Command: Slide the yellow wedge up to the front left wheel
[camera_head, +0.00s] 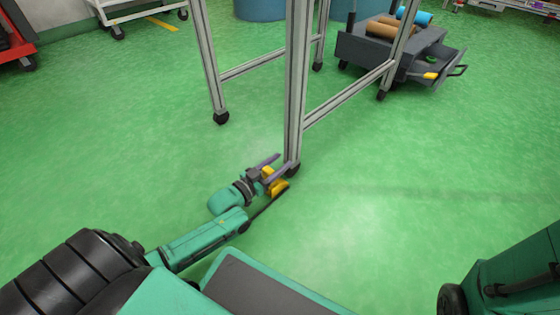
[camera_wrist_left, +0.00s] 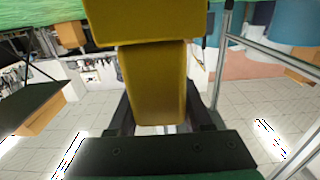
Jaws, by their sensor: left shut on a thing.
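The yellow wedge (camera_head: 278,187) is low by the floor, right beside the black caster wheel (camera_head: 293,169) under the nearest post of the metal frame. My left gripper (camera_head: 272,167) is shut on the wedge, with its fingers reaching toward that wheel. I cannot tell whether wedge and wheel touch. In the left wrist view the wedge (camera_wrist_left: 155,85) fills the space between the two dark fingers, and its top runs out of the picture. The wheel cannot be made out there. My right gripper is not in view.
The aluminium frame (camera_head: 297,80) stands upright over the wheel; another of its casters (camera_head: 221,117) is farther back. A dark grey cart (camera_head: 385,50) with rolls on it is behind at the right. The green floor is mostly clear around the wheel.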

